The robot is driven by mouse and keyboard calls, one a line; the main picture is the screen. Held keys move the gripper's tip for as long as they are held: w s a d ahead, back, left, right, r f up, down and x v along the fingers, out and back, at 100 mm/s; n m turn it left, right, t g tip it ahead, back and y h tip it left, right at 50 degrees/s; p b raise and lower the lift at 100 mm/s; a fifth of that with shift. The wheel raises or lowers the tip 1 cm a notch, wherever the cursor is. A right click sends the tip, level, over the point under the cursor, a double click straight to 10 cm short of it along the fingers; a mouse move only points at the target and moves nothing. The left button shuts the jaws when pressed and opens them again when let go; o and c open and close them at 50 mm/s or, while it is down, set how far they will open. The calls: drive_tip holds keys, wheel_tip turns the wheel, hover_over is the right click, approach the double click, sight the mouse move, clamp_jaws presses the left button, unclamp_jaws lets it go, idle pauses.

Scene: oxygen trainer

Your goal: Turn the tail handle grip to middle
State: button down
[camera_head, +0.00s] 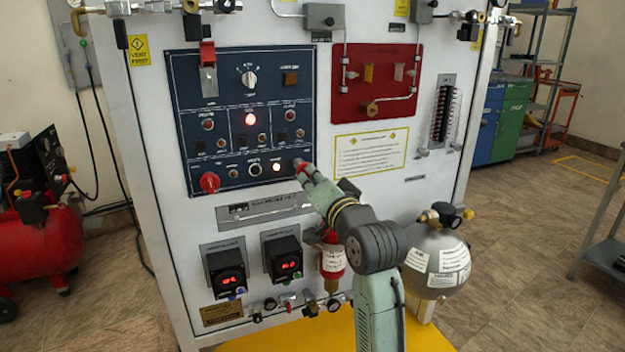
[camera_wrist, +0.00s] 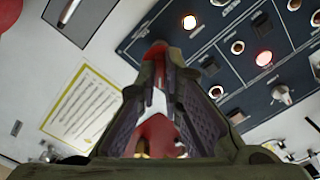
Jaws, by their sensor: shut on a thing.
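The tail handle grip appears as a small red piece (camera_head: 302,168) at the lower right corner of the dark blue control panel (camera_head: 180,100). My gripper (camera_head: 303,169) reaches up to it from the lower right and is shut on it. In the wrist view, the red grip (camera_wrist: 155,52) shows between the fingertips of my gripper (camera_wrist: 163,62). The fingers hide much of the grip, so its exact angle cannot be told.
A lit lamp (camera_head: 276,168) is close left of my gripper. A placard (camera_head: 370,153) and a red plate (camera_head: 375,84) with piping are to the right.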

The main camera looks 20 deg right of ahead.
drive_tip(key=shift+n, duration=0.3)
drive_tip(key=n+b, duration=0.1)
drive_tip(key=n, duration=0.2)
drive_tip(key=shift+f+n+b, duration=0.15)
drive_tip(key=shift+n+b, duration=0.15)
drive_tip(key=n+b, duration=0.1)
drive_tip(key=n, duration=0.3)
drive_tip(key=shift+n+b, duration=0.3)
drive_tip(key=shift+b, duration=0.05)
drive_tip(key=c, duration=1.7)
unclamp_jaws()
